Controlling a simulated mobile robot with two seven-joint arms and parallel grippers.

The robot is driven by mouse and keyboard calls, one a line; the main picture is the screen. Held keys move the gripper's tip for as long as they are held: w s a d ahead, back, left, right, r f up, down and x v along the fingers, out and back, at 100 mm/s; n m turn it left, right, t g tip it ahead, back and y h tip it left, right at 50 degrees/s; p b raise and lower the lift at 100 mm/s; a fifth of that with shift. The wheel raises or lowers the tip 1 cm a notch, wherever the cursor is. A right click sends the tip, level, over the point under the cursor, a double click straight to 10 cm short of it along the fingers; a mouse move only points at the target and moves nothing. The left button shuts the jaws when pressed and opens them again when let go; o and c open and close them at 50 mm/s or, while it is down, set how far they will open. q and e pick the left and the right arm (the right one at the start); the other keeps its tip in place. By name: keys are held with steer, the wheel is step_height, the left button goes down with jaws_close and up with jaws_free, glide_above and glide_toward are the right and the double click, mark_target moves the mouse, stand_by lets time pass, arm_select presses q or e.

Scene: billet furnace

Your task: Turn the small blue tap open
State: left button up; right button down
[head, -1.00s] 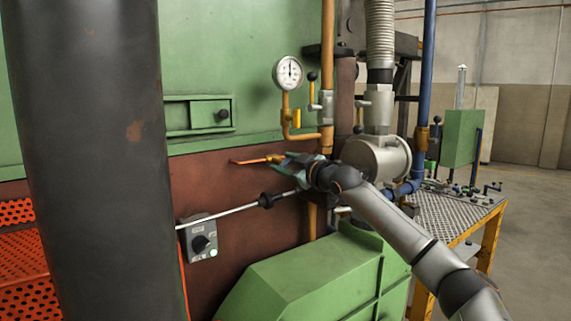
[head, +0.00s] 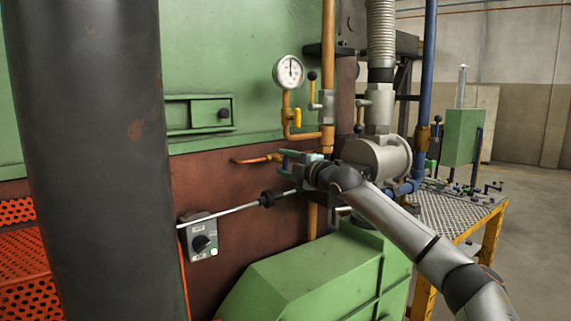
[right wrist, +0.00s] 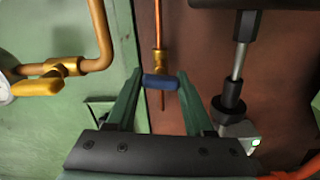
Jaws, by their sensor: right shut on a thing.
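The small blue tap (right wrist: 160,81) sits on a thin copper pipe with a brass fitting (right wrist: 159,62). In the right wrist view its blue handle lies crosswise to the pipe, between my two green fingers. My right gripper (right wrist: 159,80) is shut on the handle, with one fingertip at each end of it. My left gripper is not in view.
A pressure gauge (head: 288,72) and a yellow-handled valve (head: 297,117) are above the gripper. A rod with a black knob (head: 268,199) passes just below. A grey switch box (head: 198,237) is lower left. A dark column (head: 95,160) fills the left foreground.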

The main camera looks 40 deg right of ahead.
steer(key=shift+n, duration=0.7)
steer(key=shift+c, duration=1.4)
jaws_free()
steer(key=shift+s+f, duration=0.1)
steer(key=shift+s, duration=0.2)
steer(key=s+a+b, duration=0.1)
steer(key=s+b, duration=0.4)
steer(key=s, duration=0.6)
steer(key=shift+s+a+b, duration=0.2)
steer(key=shift+s+b, duration=0.15)
steer(key=shift+s, duration=0.05)
